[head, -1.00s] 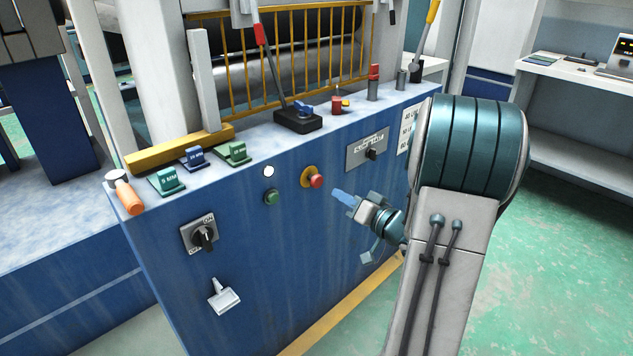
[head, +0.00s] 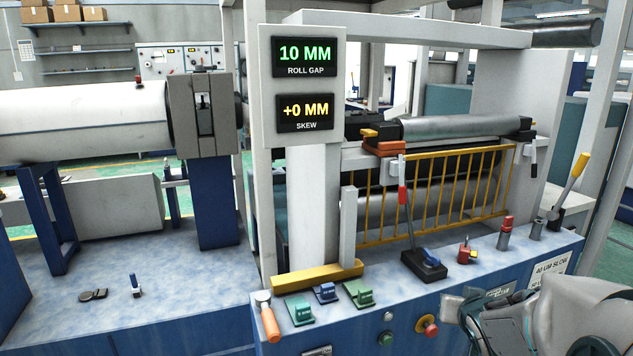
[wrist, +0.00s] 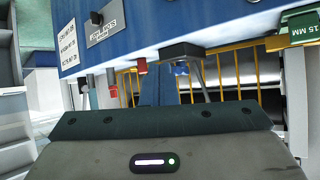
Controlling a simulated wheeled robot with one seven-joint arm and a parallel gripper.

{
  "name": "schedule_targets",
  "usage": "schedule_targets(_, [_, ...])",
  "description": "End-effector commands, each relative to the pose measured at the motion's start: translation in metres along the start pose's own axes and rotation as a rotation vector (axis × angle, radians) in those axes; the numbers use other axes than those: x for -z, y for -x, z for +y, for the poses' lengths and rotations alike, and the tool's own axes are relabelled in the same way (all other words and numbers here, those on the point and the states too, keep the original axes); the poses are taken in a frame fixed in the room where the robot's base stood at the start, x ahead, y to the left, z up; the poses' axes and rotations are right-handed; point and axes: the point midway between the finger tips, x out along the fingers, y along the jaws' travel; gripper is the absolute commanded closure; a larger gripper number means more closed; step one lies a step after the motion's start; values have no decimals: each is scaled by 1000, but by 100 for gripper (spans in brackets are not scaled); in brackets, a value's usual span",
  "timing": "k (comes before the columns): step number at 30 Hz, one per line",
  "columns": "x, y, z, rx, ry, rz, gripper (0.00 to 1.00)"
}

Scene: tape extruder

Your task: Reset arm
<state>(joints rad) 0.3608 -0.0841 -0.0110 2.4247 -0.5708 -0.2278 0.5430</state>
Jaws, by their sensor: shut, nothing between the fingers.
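My gripper (wrist: 158,80) shows in the wrist view as closed blue-grey fingers, shut with nothing between them. It points toward the machine console, which appears upside down there. In the head view only part of my arm shows at the lower right, in front of the blue console (head: 560,262); I cannot make out the fingertips there. A red emergency button (head: 428,324) and a green button (head: 386,339) sit on the console front, left of my arm.
On the console top are a red-handled lever (head: 405,205), an orange-handled tool (head: 269,322), several gauge blocks, such as a green one (head: 359,293), and a yellow-handled lever (head: 575,180). A display (head: 305,54) reads 10 MM roll gap and +0 MM skew. A yellow guard (head: 440,195) stands behind.

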Motion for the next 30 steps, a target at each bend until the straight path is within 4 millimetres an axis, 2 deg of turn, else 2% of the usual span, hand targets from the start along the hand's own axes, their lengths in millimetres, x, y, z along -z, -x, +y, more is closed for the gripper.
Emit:
schedule_targets(1, [18, 26, -8, -21, 18, -40, 100])
schedule_targets(6, [23, 87, -28, -68, 68, -224, 100])
schedule_targets(15, [11, 210, -74, 10, 172, -581, 100])
schedule_targets(18, [5, 240, -85, 55, 203, -668, 100])
schedule_targets(23, [-3, 265, -94, 98, 229, -742, 100])
schedule_targets(30, [-6, 267, -95, 103, 234, -755, 100])
